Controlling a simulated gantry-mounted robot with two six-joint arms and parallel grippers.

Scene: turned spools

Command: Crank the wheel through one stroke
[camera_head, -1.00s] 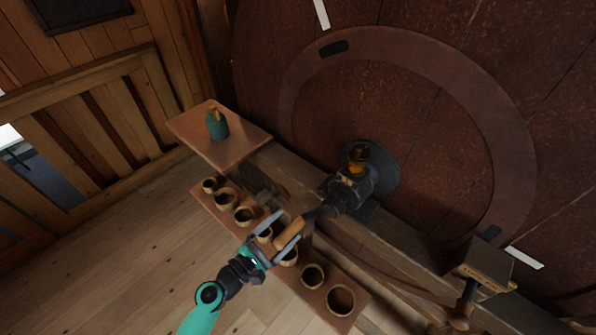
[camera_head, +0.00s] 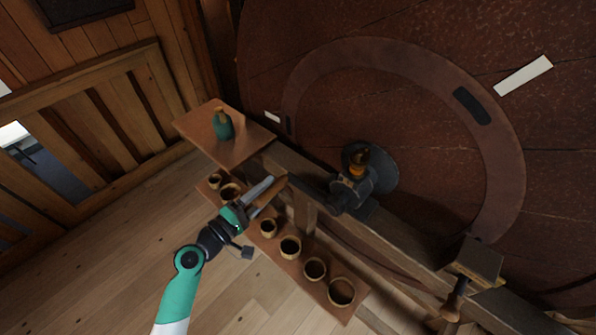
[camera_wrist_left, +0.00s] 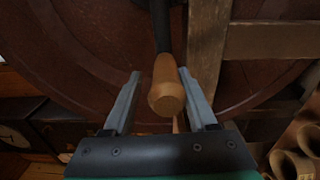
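The big red-brown wheel (camera_head: 420,130) fills the back right of the head view. In front of it is a dark crank unit (camera_head: 350,188), whose arm reaches left to a wooden handle (camera_head: 270,192). My left gripper (camera_head: 262,190) is at this handle. In the left wrist view the handle (camera_wrist_left: 166,88) points at the camera between the two fingers (camera_wrist_left: 160,75). It lies close to the right finger, with a gap on the left, so the fingers look open around it. Whether the right finger touches it is unclear. My right gripper is not in view.
A wooden shelf (camera_head: 321,287) with several ring-shaped spools runs below the crank. A green bottle (camera_head: 222,125) stands on a small board at the left. A wooden beam (camera_head: 400,241) crosses before the wheel. A wooden railing (camera_head: 95,130) stands far left.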

